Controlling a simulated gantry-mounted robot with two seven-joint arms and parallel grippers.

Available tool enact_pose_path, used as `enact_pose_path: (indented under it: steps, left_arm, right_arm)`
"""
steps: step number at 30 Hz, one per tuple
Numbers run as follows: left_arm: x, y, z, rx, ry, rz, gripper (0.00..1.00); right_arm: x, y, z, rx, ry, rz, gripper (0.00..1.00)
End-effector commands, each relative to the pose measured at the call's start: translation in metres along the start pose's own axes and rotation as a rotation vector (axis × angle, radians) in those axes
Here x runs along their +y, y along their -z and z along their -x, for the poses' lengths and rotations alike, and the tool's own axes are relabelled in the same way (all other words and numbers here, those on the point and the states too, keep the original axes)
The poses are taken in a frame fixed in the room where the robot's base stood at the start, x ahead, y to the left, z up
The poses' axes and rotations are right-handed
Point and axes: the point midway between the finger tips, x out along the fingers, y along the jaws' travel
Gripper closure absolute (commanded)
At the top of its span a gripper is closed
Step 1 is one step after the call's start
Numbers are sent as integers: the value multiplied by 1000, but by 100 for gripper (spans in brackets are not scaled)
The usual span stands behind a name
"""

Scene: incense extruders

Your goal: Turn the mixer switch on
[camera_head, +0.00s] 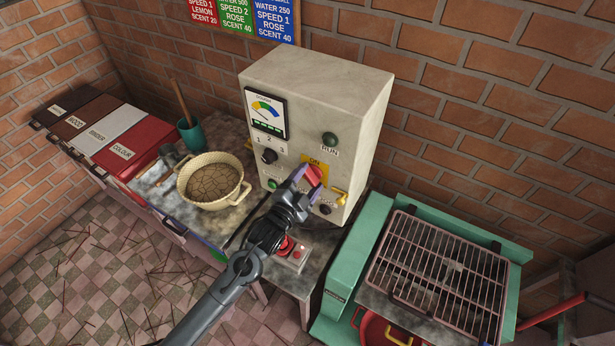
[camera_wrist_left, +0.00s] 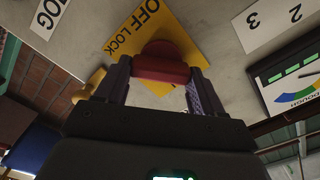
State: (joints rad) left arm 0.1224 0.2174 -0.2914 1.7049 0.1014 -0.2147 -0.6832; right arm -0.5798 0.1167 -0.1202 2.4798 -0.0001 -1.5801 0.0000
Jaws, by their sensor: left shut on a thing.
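The mixer control box (camera_head: 330,95) is a pale grey cabinet on the worktop, with a gauge, knobs and lamps on its front. In the left wrist view the red handle (camera_wrist_left: 161,68) lies between the two fingers, before the yellow plate (camera_wrist_left: 150,35) reading OFF LOCK. The handle's exact angle is partly hidden by the fingers. My right gripper is not in view.
A beige pot (camera_head: 212,180) of cracked brown material stands left of the box. A teal stand with a wire rack (camera_head: 440,272) is at right. A yellow hook-shaped part (camera_head: 340,195) juts out beside the switch.

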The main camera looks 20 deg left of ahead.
Motion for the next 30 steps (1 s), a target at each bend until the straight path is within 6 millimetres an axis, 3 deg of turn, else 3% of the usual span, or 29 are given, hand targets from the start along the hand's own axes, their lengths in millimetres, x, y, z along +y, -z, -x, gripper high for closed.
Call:
enact_pose_path:
  steps: [15, 30]
  left_arm:
    - [1, 0, 0, 0, 0, -462, 62]
    - [3, -1, 0, -1, -1, -670, 62]
  right_arm:
    - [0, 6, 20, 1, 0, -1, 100]
    - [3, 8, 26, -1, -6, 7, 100]
